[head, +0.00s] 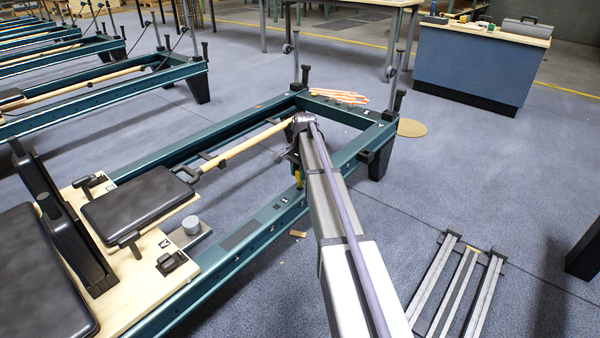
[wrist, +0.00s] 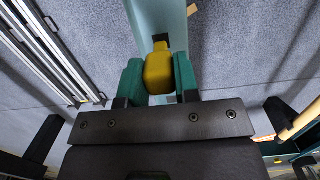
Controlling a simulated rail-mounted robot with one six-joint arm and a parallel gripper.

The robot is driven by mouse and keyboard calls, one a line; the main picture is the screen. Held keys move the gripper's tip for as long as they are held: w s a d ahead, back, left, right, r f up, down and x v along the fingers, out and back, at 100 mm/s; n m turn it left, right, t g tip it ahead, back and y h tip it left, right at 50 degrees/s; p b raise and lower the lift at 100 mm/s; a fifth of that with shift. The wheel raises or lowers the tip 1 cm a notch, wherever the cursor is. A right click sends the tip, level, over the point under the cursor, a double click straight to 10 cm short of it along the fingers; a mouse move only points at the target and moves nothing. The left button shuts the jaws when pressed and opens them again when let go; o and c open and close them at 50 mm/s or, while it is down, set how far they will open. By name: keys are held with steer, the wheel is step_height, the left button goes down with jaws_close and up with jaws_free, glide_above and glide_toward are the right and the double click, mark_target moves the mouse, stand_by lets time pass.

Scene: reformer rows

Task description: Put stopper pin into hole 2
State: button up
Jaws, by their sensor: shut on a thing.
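The stopper pin is yellow with a dark end. In the wrist view the yellow pin (wrist: 158,72) sits between the two green fingers of my gripper (wrist: 158,78), which is shut on it. Its dark end points toward the pale teal rail (wrist: 158,18). In the head view a bit of yellow pin (head: 299,180) shows below my gripper (head: 298,168), at the near side rail (head: 262,222) of the reformer. I cannot tell whether the pin touches the rail. Hole 2 cannot be made out; small marks show along the rail.
The carriage with black pads (head: 140,205) is at the left. A wooden bar (head: 245,147) runs inside the frame. Metal rails (head: 455,285) lie on the floor at the right. A blue counter (head: 475,72) stands behind.

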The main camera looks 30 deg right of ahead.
mark_target(300, 186)
steer(key=shift+f, duration=0.1)
stand_by(0.3)
steer(key=shift+f+b, duration=0.35)
steer(key=shift+b, duration=0.05)
steer(key=shift+f+b, duration=1.7)
steer(key=o, duration=1)
steer(key=shift+r, duration=0.1)
steer(key=r+p, duration=0.7)
steer(key=d+r+p, duration=0.1)
steer(key=r+p, duration=0.3)
steer(key=shift+w+d, duration=0.1)
steer(key=shift+w, duration=0.15)
steer(key=shift+f, duration=0.1)
